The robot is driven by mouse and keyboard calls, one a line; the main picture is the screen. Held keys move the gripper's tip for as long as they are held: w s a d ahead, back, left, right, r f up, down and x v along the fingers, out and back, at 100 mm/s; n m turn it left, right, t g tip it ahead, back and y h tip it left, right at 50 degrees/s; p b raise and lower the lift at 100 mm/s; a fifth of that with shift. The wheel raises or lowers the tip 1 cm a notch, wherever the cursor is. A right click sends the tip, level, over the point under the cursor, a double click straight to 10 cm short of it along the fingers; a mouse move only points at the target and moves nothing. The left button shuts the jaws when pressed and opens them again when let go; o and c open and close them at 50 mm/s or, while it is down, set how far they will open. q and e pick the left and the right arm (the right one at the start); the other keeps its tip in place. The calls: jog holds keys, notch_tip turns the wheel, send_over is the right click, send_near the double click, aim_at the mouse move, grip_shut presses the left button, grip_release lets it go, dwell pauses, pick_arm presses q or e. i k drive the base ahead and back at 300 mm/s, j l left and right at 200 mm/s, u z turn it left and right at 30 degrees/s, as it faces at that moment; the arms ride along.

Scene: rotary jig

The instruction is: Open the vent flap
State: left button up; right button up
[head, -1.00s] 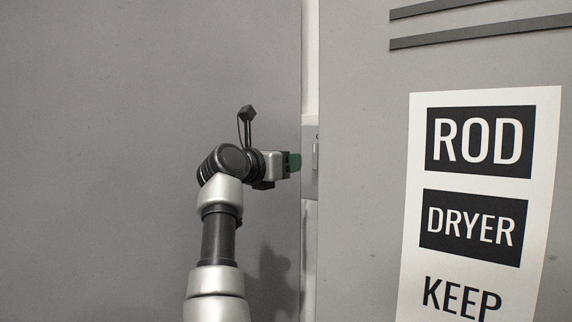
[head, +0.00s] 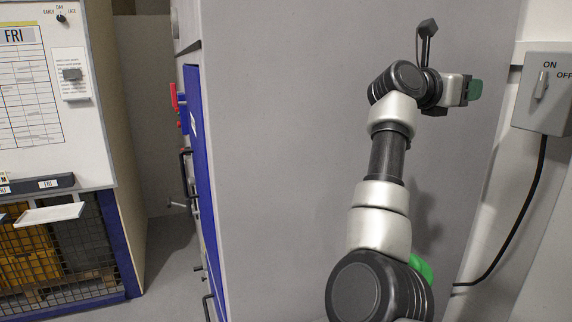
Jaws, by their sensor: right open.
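My right gripper (head: 471,90) is at the upper right, in front of a grey panel (head: 290,150), with green finger parts pointing right. It holds nothing that I can see. It is to the left of the grey switch box and apart from it in the picture. I cannot make out a vent flap in this view. My left gripper is not in view.
A grey switch box (head: 541,112) marked ON and OFF has a knob and a black cable (head: 518,215). At left stand a white board cabinet (head: 88,140) with a FRI chart (head: 27,90) and a wire-mesh cage (head: 60,260). A blue-edged unit (head: 204,180) with handles stands between.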

aim_at(203, 278)
jog(key=k+j, duration=0.1)
jog(key=j, duration=0.3)
jog(key=k+j, duration=0.1)
jog(key=j, duration=0.25)
jog(key=k+j, duration=0.1)
jog(key=j, duration=0.3)
jog(key=k+j, duration=0.1)
jog(key=j, duration=0.25)
jog(key=k+j, duration=0.1)
jog(key=j, duration=0.3)
